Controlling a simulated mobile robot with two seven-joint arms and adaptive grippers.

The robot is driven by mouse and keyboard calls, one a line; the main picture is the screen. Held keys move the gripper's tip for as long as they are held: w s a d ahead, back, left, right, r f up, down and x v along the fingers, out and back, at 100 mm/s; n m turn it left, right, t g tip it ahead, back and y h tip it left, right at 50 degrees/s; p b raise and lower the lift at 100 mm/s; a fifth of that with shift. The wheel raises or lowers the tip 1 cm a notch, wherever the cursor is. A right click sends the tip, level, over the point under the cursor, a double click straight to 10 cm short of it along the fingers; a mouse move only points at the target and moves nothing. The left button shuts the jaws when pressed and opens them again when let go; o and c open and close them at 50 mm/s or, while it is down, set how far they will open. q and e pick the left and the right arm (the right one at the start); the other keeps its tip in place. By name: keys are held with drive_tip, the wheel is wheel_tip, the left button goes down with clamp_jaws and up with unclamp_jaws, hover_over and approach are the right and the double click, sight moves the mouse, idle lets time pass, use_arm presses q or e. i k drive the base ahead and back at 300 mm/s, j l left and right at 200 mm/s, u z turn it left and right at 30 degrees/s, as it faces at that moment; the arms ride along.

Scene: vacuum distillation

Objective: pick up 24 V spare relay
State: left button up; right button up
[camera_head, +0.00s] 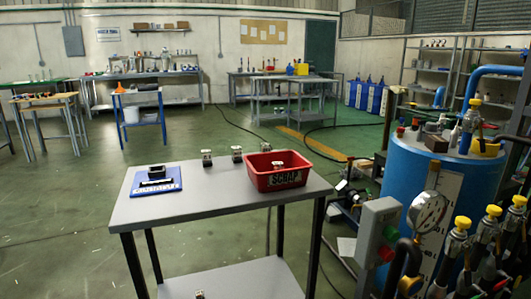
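A grey table (215,201) stands in front of me. Two small relay-like blocks with pale tops and dark bases stand near its back edge, one on the left (207,158) and one to its right (237,154). A similar small piece (277,165) shows inside the red scrap bin (285,180), and another (265,147) shows just behind the bin. The labels are too small to read, so I cannot tell which one is the 24 V spare. Neither of my grippers is in view.
A blue mat (170,187) with a black block (156,171) lies at the table's left. A small object (199,294) is on the lower shelf. A blue tank (425,180), gauge (428,212) and yellow-capped valves crowd the right. The tabletop's front middle is clear.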

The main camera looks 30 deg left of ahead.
sight(264, 147)
drive_tip(key=u, duration=2.3)
drive_tip(key=j+u, duration=0.1)
drive_tip(key=u, duration=0.3)
drive_tip(key=i+u, duration=0.15)
drive_tip(key=u, duration=0.3)
drive_tip(key=i+j+u, duration=0.1)
drive_tip(key=u, duration=0.7)
drive_tip(key=i+z, duration=0.25)
drive_tip(key=i, duration=0.25)
drive_tip(key=i+j+z, duration=0.25)
drive_tip(key=i, duration=0.25)
drive_tip(key=i+j+z, duration=0.25)
drive_tip(key=i, duration=0.25)
drive_tip(key=i+l+z, duration=0.2)
drive_tip(key=i+z, duration=0.25)
drive_tip(key=i+l+z, duration=0.15)
drive_tip(key=i+z, duration=0.15)
drive_tip(key=z, duration=0.15)
drive_tip(key=i+z, duration=0.6)
drive_tip(key=i, duration=1.5)
drive_tip(key=i+z, duration=0.3)
drive_tip(key=i, duration=0.15)
drive_tip(key=i+j+z, duration=0.1)
drive_tip(key=i+z, duration=0.25)
drive_tip(key=i+j+z, duration=0.3)
drive_tip(key=i, duration=0.25)
drive_tip(key=i+l+z, duration=0.2)
drive_tip(key=z, duration=0.3)
drive_tip(key=i+z, duration=0.75)
drive_tip(key=z, duration=0.25)
